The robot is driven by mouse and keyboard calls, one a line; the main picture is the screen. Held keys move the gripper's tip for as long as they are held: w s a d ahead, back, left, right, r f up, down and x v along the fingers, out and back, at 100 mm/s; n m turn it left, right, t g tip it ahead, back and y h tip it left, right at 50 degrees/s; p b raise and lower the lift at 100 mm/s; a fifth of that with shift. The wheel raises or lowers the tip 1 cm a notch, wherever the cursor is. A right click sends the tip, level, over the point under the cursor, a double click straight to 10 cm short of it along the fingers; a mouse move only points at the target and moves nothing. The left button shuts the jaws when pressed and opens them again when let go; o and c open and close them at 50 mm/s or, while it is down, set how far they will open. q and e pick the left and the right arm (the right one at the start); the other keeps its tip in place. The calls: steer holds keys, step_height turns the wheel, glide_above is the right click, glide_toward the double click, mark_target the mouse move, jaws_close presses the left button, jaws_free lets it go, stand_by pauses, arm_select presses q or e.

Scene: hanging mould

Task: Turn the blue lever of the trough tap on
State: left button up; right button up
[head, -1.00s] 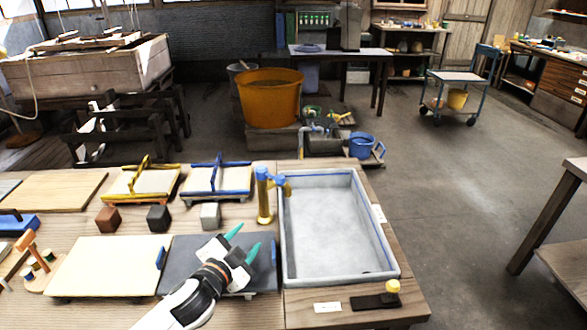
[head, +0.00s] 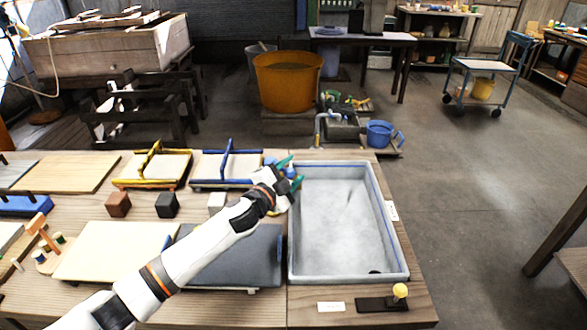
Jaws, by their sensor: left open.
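The trough tap stands at the left edge of the grey trough (head: 294,240); its brass column is mostly hidden behind my left gripper (head: 290,171). The tap's blue lever (head: 290,169) shows as a small patch between the teal fingertips. My left gripper is open, with one fingertip on the far side of the lever and one on the near side. I cannot tell whether either finger touches it. My right gripper is out of view.
Wooden trays with blue (head: 227,166) and yellow (head: 152,168) handles lie left of the tap, with several small blocks in front. Open floor lies to the right.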

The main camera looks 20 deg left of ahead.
arm_select(q)
steer(key=shift+w+d, duration=0.2)
steer(key=shift+w, duration=0.35)
jaws_close()
steer(key=shift+s, duration=0.1)
